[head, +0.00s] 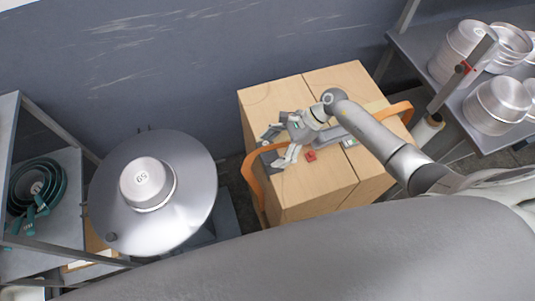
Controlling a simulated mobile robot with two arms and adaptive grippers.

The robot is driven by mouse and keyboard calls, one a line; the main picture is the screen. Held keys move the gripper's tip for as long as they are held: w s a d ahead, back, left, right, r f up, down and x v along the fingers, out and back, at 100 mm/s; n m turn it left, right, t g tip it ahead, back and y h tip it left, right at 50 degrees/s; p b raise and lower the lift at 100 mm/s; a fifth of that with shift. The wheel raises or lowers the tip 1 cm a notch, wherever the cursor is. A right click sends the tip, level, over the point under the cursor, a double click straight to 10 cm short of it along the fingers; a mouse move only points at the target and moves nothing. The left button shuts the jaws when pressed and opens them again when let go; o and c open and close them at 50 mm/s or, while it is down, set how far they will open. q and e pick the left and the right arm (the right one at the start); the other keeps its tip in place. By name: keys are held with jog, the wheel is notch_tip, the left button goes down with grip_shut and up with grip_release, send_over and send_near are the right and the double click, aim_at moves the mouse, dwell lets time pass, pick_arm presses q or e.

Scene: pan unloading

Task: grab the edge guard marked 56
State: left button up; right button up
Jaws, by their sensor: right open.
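My right gripper (281,146) is open over the top of a light brown box (325,180), its arm coming in from the right. Small grey and dark pieces show around the fingers, and I cannot separate all of them from the gripper. A small red piece (310,155) lies on the box top just right of the fingers. I cannot make out an edge guard marked 56; no number is legible near the gripper. My left gripper is not in view.
Orange curved bars (253,180) stand at the box's sides. A round metal plate (195,200) at left carries a pan (147,183) with a number like 59. Shelves hold dark green pans (38,185) at left and silver pans (497,103) at right. A grey wall stands behind.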

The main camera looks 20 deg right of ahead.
jog(key=shift+a+f, duration=0.1)
jog(key=shift+f, duration=0.05)
jog(key=c, duration=1.1)
